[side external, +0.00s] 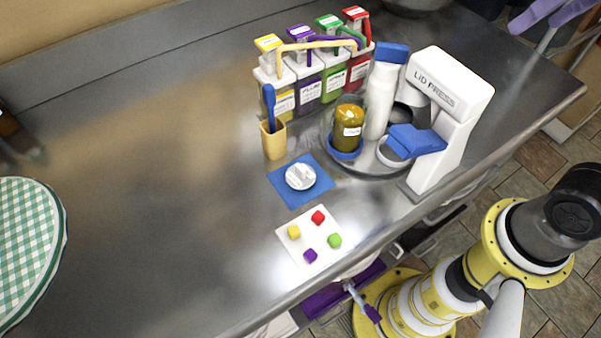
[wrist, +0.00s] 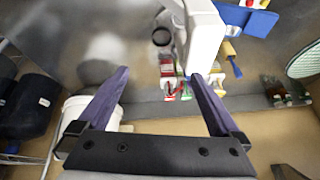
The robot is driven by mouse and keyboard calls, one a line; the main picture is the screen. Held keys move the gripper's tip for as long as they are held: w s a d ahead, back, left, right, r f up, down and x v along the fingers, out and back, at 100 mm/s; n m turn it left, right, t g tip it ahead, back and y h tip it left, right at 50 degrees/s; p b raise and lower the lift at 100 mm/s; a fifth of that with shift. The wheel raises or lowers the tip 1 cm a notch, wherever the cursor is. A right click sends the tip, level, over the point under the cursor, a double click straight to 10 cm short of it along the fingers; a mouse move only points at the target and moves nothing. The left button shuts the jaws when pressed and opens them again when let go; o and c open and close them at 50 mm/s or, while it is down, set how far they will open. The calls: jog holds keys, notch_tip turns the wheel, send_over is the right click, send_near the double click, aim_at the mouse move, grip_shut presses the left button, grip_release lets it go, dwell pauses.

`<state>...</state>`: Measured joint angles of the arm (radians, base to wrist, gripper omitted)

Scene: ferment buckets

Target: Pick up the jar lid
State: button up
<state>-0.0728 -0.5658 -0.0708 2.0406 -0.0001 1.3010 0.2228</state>
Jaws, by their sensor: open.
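The jar lid (side external: 300,177) is a round, whitish-silver disc lying flat on a blue square mat (side external: 283,190) near the middle of the steel counter. In the wrist view the blue mat (wrist: 245,20) is at the top edge, right of the white press; the lid is hard to make out there. My gripper (side external: 532,25) has two purple fingers and enters at the top right of the side view, far from the lid. In the wrist view my gripper (wrist: 157,75) is open, with nothing between its fingers.
A white lid press (side external: 450,95) stands right of the mat, with a filled jar (side external: 349,128) on its round base. Several coloured buckets (side external: 306,90) stand behind. A yellow cup (side external: 273,140) and a white card (side external: 295,240) with coloured cubes flank the mat.

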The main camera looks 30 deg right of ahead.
jog(key=w+a+r+m+g, duration=0.2)
jog(key=w+a+m, duration=0.2)
jog(key=w+a, duration=0.15)
jog(key=m+g, duration=0.3)
jog(key=m, duration=0.8)
send_over(301, 168)
notch_tip(301, 168, down, 26)
jog(key=shift+w+r, duration=0.1)
jog(key=shift+f, duration=3)
